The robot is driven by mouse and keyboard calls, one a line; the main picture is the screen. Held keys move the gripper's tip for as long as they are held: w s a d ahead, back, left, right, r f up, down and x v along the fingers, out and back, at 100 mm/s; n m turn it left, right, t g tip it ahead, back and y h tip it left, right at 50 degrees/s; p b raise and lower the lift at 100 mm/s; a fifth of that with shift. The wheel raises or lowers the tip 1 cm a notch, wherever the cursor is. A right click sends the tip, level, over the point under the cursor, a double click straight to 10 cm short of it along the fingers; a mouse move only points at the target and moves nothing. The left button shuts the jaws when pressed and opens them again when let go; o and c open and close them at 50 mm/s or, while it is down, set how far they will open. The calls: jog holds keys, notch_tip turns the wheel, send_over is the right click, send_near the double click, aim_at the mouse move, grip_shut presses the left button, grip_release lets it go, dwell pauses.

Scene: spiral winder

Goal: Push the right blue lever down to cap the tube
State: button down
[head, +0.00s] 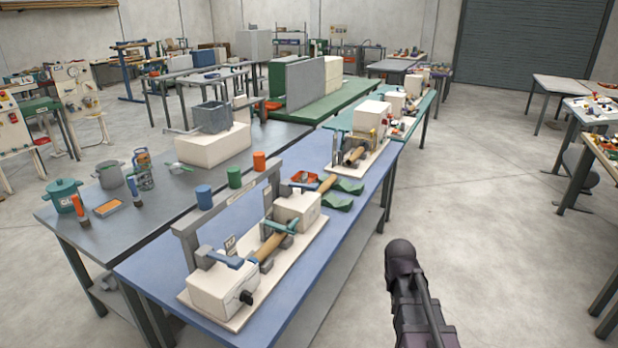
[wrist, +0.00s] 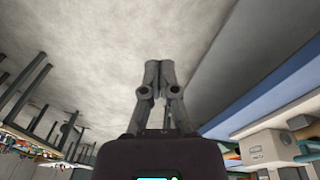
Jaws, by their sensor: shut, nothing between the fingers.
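The winder is a pale base board (head: 240,318) with two white blocks on the blue table. A brown tube (head: 271,246) lies between the blocks. A blue lever (head: 222,258) sits on the near left block (head: 222,290). A second, greyish-blue lever (head: 280,227) sits by the far right block (head: 298,208); its exact tilt is too small to tell. My gripper (wrist: 159,68) is shut and empty in the wrist view, over the floor beside the table and apart from the winder. The head view shows only my dark arm, right of the table.
A grey gantry frame (head: 186,250) stands behind the winder. Green trays (head: 337,202) and another white-blocked device (head: 370,118) are farther along the blue table (head: 150,272). Blue, green and orange cups (head: 204,197) stand behind. The floor right of the table is clear.

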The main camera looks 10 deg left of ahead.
aim_at(313, 184)
jog(key=w+a+r+m+t+h+p, duration=0.1)
jog(key=w+a+r+p, duration=0.2)
jog(key=w, duration=0.5)
jog(key=w+a+r+t+h+p, duration=0.1)
jog(key=w+a+r+p, duration=0.1)
jog(key=w+a+r, duration=0.45)
jog(key=w+a+r+t+p, duration=0.2)
jog(key=w+a+r+p, duration=0.2)
jog(key=w+a, duration=0.8)
jog(key=w+a+r+m+t+h+p, duration=0.1)
jog(key=w+a+r+t+p, duration=0.2)
jog(key=w+a+r, duration=0.4)
jog(key=w+a+p, duration=0.1)
jog(key=w+a, duration=0.5)
jog(key=w, duration=0.1)
jog(key=shift+m+p, duration=0.3)
jog(key=shift+p, duration=0.1)
jog(key=shift+w+f, duration=0.1)
jog(key=shift+w, duration=0.05)
